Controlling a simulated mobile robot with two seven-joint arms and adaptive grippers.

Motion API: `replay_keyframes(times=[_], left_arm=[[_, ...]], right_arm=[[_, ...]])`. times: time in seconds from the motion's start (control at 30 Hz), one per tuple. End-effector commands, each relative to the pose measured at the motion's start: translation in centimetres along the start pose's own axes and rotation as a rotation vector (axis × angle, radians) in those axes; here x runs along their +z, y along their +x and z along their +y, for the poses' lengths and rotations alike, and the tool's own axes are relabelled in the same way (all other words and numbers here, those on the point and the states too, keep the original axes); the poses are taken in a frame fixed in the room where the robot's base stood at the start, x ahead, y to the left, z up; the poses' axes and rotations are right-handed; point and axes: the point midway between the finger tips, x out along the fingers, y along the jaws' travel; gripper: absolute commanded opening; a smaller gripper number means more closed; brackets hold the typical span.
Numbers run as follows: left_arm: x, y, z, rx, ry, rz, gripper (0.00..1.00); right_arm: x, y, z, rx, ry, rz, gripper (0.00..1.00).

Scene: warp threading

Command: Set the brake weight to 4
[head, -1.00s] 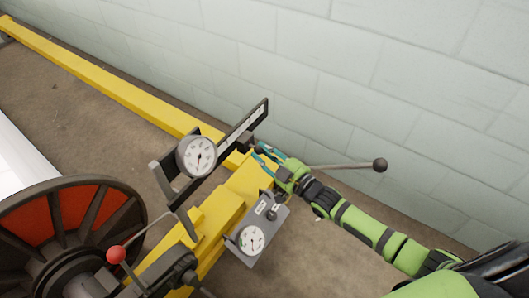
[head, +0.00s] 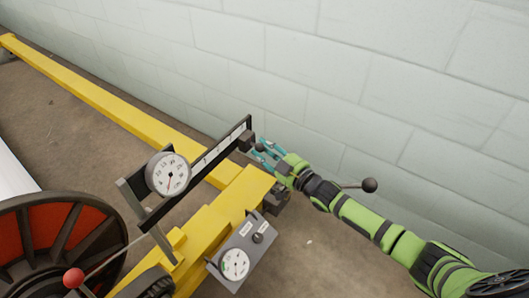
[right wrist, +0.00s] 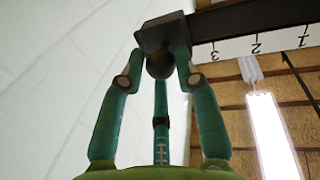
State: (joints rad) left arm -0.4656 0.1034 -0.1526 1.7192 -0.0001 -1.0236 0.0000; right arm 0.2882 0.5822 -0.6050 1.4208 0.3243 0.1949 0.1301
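The brake weight (head: 246,141) is a dark block near the upper right end of the black scale beam (head: 205,162). In the right wrist view the weight (right wrist: 163,38) has a rounded dark knob facing me. My right gripper (head: 262,150) is at this knob. Its green fingers (right wrist: 160,68) stand around the knob with small gaps visible, so it looks open. The white scale (right wrist: 235,48) shows 3, 2 and 1 to the right of the weight. The weight sits beyond the 3 and hides the marking there. My left gripper is out of view.
A round dial (head: 168,174) is on the beam. A grey panel (head: 243,252) with a second dial is below, on the yellow frame (head: 225,205). A ball-ended lever (head: 369,185) sticks out behind my right arm. A red-knobbed lever (head: 73,277) is lower left. The pale wall is behind.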

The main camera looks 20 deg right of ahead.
Motion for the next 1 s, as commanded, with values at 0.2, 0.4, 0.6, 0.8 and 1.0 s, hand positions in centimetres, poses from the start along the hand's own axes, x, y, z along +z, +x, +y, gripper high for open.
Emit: replay_keyframes(times=[0.2,0.4,0.6,0.8,1.0], left_arm=[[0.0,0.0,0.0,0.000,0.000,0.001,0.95],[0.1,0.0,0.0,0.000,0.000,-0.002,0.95],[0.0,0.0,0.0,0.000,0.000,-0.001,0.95],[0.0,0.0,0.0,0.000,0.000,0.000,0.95],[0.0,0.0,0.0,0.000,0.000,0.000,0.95]], right_arm=[[-0.4,0.1,0.4,0.005,-0.003,0.006,0.52],[-0.2,-0.2,0.2,0.003,-0.002,0.003,0.52],[0.0,-2.9,0.2,0.002,-0.002,-0.001,0.52],[0.0,-7.1,0.2,0.003,-0.003,-0.001,0.52],[-0.1,-10.3,0.2,0.004,-0.002,0.002,0.52]])
